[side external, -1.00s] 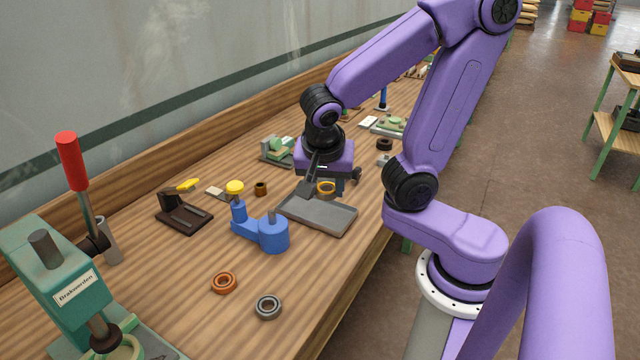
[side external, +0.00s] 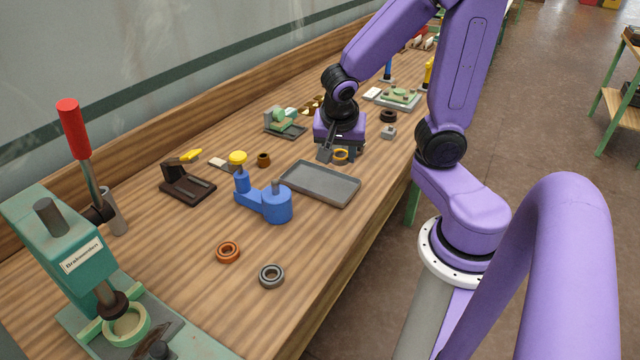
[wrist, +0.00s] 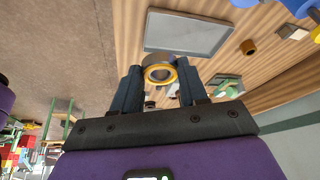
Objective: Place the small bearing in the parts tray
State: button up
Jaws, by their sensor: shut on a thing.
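My gripper (side external: 340,152) is shut on the small bearing (side external: 341,155), a ring with a yellow-orange face. In the wrist view the fingers of my gripper (wrist: 160,82) hold the bearing (wrist: 158,64) between them, and its side looks grey. The parts tray (side external: 318,190) is a flat, dark grey rectangle with a low rim, and it looks empty. The bearing shows just past the tray's far right edge; its exact height above the bench is hard to tell. The tray also shows beyond the bearing in the wrist view (wrist: 188,32).
A blue fixture (side external: 275,206) stands close by the tray's left side. An orange ring (side external: 228,252) and a grey ring (side external: 271,276) lie in front. A green press (side external: 70,260) stands at the left.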

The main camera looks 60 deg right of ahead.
jog(key=shift+w+d+f, duration=0.7)
jog(key=shift+d+f, duration=0.3)
jog(key=shift+d, duration=0.05)
jog(key=shift+w+d+f, duration=0.7)
jog(key=shift+d+f, duration=0.3)
send_over(310, 180)
jog(key=s+a, duration=0.1)
jog(key=s, duration=0.1)
jog(key=f, duration=0.7)
jog(key=shift+w+a+f, duration=0.15)
jog(key=shift+w+a, duration=0.05)
jog(key=shift+w, duration=0.05)
jog(key=shift+w+d+f, duration=0.15)
jog(key=shift+w+f, duration=0.3)
jog(key=shift+f, duration=1.55)
jog(key=shift+f, duration=0.1)
jog(key=o, duration=1.1)
jog(key=shift+f, duration=0.1)
